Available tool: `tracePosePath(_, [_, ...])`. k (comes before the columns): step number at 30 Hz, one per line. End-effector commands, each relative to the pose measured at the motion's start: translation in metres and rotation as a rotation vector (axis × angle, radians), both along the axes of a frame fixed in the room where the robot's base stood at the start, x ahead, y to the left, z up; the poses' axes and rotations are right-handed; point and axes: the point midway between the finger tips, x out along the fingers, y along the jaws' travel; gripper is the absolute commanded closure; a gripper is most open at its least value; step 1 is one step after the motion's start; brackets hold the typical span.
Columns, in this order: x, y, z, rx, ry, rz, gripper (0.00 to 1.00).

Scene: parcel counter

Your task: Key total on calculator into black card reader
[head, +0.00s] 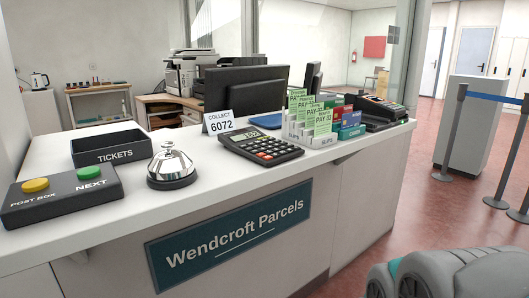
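The black calculator (258,148) lies on the white counter, about mid-length, with its orange and pale keys facing up. Its small greenish display is too small to read. The black card reader (380,111) stands near the far right end of the counter, behind the card rack. It is dark with a sloped top, and its keys and screen are too small to make out. A grey rounded part of my arm shows at the bottom right, in front of the counter. My gripper's fingers are not visible.
A rack of green PAY cards (310,125) stands between calculator and reader. A COLLECT 6072 sign (217,122), a bell (170,165), a TICKETS tray (112,147) and a button box (60,197) share the counter (235,185). Red floor (420,200) is free up to the barrier posts (450,135).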

Motion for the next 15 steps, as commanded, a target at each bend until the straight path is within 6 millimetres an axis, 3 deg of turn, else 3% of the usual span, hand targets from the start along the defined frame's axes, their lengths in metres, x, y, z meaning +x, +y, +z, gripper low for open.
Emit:
tracePosePath(2, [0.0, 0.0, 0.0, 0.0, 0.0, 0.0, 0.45])
tracePosePath(15, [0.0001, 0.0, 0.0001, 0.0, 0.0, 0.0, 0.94])
